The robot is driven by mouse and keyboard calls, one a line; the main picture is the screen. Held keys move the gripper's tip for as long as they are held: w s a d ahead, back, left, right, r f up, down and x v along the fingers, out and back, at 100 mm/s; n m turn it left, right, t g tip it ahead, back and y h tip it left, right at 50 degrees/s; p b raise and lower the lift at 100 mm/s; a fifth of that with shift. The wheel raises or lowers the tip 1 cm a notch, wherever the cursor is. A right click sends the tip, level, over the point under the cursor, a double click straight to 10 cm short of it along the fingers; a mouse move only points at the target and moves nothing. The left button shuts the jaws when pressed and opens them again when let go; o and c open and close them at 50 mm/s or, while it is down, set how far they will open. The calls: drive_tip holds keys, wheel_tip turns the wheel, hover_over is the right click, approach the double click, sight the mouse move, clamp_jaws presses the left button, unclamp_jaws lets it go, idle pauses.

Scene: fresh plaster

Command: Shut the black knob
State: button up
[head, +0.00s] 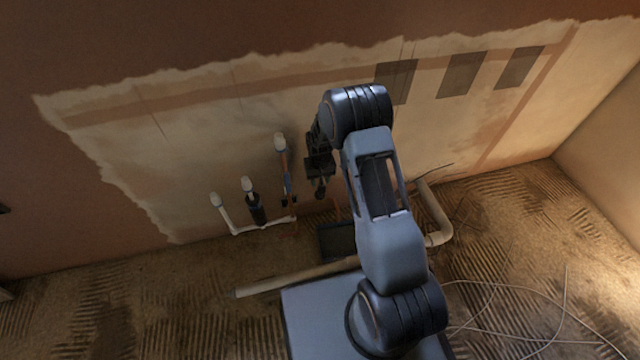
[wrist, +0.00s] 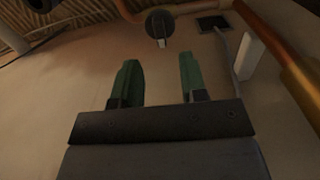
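In the wrist view, the black knob (wrist: 158,24) is a round dark disc with a small pale mark at its lower edge. It sits on a pipe at the top centre, beyond my fingertips. My gripper (wrist: 160,63) shows two green fingers spread apart, with nothing between them. The knob lies in line with the gap, and the fingers look apart from it. In the head view, my gripper (head: 319,172) is dark and close to the wall, left of my arm. I cannot clearly tell the knob from the gripper there.
A copper pipe (wrist: 275,45) runs down the right of the wrist view, beside a pale bar (wrist: 248,55). In the head view, white-capped pipes (head: 248,187) stand left of my gripper. A long pale pipe (head: 290,278) lies on the floor, with loose wires (head: 520,292) at right.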

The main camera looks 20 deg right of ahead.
wheel_tip(320, 180, up, 7)
drive_tip(key=p, duration=0.2)
idle(0.6)
wheel_tip(320, 180, up, 19)
drive_tip(key=s+t+p, duration=0.1)
drive_tip(key=s+p, duration=0.2)
drive_tip(key=p, duration=0.6)
drive_tip(key=s+r+t+p, duration=0.1)
drive_tip(key=s+r+p, duration=0.5)
drive_tip(key=r, duration=0.6)
drive_tip(key=s+r+p, duration=0.7)
drive_tip(key=r+p, duration=0.2)
drive_tip(key=r, duration=0.4)
drive_tip(key=s+r+t+p, duration=0.1)
drive_tip(key=s+r+p, duration=0.5)
drive_tip(key=r, duration=0.6)
drive_tip(key=shift+s+d+r+t+p, duration=0.3)
drive_tip(key=shift+s+r+p, duration=0.1)
drive_tip(key=shift+p, duration=0.5)
